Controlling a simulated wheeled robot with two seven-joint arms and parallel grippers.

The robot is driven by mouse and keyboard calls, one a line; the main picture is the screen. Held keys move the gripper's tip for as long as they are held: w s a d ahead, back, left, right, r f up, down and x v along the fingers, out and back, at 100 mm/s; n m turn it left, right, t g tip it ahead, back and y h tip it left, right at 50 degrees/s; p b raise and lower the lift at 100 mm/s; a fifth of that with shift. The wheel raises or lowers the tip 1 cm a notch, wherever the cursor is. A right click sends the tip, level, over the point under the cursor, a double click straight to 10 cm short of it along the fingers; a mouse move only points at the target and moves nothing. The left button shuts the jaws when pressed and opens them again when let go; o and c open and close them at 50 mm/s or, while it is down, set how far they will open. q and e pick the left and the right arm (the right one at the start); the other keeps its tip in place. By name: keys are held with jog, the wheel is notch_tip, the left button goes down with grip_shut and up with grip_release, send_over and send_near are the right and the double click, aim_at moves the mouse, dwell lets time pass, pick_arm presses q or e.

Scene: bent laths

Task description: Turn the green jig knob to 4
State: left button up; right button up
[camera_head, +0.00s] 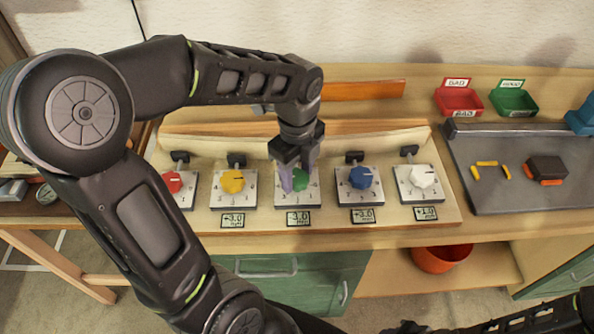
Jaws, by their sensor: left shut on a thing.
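The green jig knob (300,181) sits on a white numbered dial plate (293,199), third in a row of knobs. A display (298,218) below it seems to read -3.0. My left gripper (297,177) points down over this plate and is shut on the green knob. The gripper hides part of the knob and the far part of its dial, so I cannot tell which number the knob points to. My right gripper is not in view; only part of my right arm shows at the bottom right.
A red knob (173,182) and a yellow knob (232,181) stand left of the green one. A blue knob (361,178) and a white knob (423,176) stand right. Red (459,101) and green (513,100) trays and a grey mat (500,197) lie farther right.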

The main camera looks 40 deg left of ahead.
aim_at(297, 177)
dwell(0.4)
pick_arm(q)
jog(key=o, duration=1.4)
jog(key=shift+c, duration=0.2)
notch_tip(297, 177, up, 8)
jog(key=shift+f, duration=0.1)
